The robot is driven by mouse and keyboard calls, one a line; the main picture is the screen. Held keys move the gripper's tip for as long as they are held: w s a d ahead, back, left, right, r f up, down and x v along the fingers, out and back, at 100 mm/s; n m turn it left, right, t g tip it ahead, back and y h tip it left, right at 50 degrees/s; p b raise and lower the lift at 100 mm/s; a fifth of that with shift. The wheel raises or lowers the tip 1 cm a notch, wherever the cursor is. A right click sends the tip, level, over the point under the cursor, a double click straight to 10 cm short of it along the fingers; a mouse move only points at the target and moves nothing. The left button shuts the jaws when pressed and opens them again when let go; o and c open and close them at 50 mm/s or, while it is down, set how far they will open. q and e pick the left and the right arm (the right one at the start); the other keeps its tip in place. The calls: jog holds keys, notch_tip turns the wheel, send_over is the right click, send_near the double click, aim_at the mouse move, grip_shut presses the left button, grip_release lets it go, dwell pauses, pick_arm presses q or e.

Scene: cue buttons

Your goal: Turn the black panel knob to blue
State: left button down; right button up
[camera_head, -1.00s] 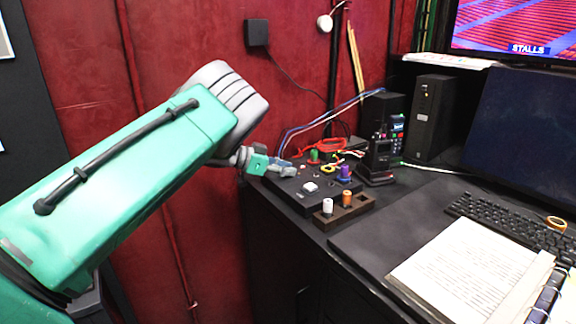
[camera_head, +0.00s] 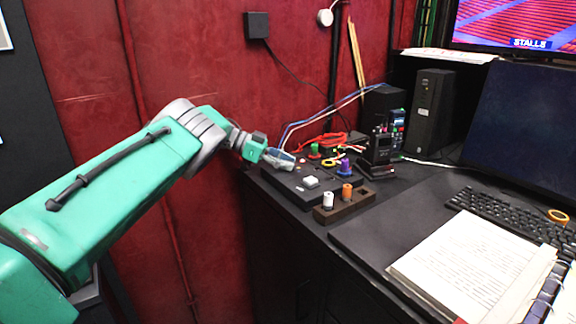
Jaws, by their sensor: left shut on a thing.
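The black panel (camera_head: 296,190) lies on the desk's left end, with a white button (camera_head: 311,181), a green knob-like piece (camera_head: 315,150) and a purple one (camera_head: 345,166) on or beside it. My left gripper (camera_head: 282,160) is at the panel's back-left part, low over its top. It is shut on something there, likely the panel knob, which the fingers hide. I cannot see which colour the knob points to. My right gripper is not in view.
A dark wooden holder (camera_head: 346,206) with a white and an orange piece stands in front of the panel. Red cable (camera_head: 325,139), a radio-like device (camera_head: 381,150) and a black box (camera_head: 432,113) stand behind and right. An open book (camera_head: 470,262) and keyboard (camera_head: 515,222) lie at right.

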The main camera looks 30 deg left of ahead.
pick_arm(q)
jog(key=shift+a, duration=0.15)
jog(key=c, duration=1.3)
grip_release()
jog(key=shift+o, duration=0.2)
jog(key=shift+w+a+f, duration=0.1)
jog(key=shift+a, duration=0.05)
notch_tip(320, 180, up, 8)
jog(key=shift+r, duration=0.25)
jog(key=shift+a+r, duration=0.1)
jog(key=shift+r, duration=0.6)
jog(key=shift+f, duration=0.1)
